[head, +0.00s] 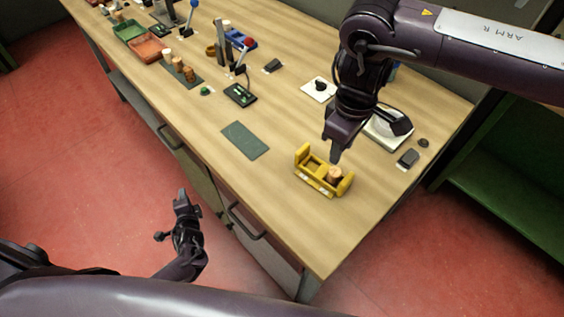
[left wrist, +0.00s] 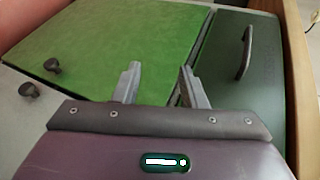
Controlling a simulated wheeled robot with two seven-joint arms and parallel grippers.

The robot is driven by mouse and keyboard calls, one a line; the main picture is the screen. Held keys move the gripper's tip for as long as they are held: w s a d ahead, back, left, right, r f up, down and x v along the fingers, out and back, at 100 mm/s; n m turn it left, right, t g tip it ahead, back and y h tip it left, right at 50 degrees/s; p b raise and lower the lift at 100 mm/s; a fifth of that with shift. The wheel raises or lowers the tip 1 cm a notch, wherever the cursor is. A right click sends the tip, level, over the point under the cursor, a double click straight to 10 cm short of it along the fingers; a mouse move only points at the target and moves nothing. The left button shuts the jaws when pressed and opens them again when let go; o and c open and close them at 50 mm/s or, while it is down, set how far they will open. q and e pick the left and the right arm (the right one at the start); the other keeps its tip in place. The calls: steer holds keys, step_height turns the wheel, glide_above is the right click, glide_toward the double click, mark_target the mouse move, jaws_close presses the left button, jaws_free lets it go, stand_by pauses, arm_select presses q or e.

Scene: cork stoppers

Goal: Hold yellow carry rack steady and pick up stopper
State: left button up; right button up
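The yellow carry rack (head: 302,157) stands near the right end of the wooden bench, in the head view. A cork stopper (head: 335,173) sits in its right-hand part; the left-hand part looks empty. My right gripper (head: 335,156) points down just above the stopper. Its fingers overlap from this angle, so I cannot tell how far apart they are, and contact with the stopper is unclear. My left gripper (head: 182,196) is low over the floor in front of the bench, away from the rack. In the left wrist view its fingers (left wrist: 159,76) are apart with nothing between them.
A dark green mat (head: 246,140) lies left of the rack. A white device (head: 388,130) and a dark block (head: 408,158) are behind and right of it. Bench handles (head: 245,222) are near my left gripper; green panels (left wrist: 85,45) fill the left wrist view.

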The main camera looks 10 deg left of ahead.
arm_select(q)
steer(key=w+a+r+m+t+y, duration=0.1)
steer(key=w+r+t+y, duration=0.25)
steer(key=r, duration=0.85)
steer(key=w+a+r+m+t+y, duration=0.2)
steer(key=w+r, duration=0.3)
steer(key=r, duration=0.7)
steer(key=w+d+r+m+t+h, duration=0.25)
steer(key=d+r+t, duration=0.2)
steer(key=r, duration=0.35)
steer(key=w+d+r+m+t+h, duration=0.25)
steer(key=d+r, duration=0.25)
steer(key=r, duration=0.3)
steer(key=m+g+h, duration=0.8)
steer(key=m+h, duration=0.9)
steer(key=m, duration=0.6)
glide_toward(308, 144)
steer(key=w+d, duration=0.1)
steer(key=w+d+r, duration=0.1)
steer(key=shift+w+d+t, duration=0.25)
steer(key=shift+w, duration=0.15)
steer(key=shift+s+a+f+y, duration=0.25)
steer(key=shift+s+a+f, duration=0.05)
steer(key=shift+s+f, duration=0.15)
steer(key=shift+s+a+f+n, duration=0.1)
steer(key=shift+f+n, duration=0.05)
steer(key=shift+n, duration=0.15)
steer(key=shift+x, duration=3.8)
steer(key=shift+a, duration=0.15)
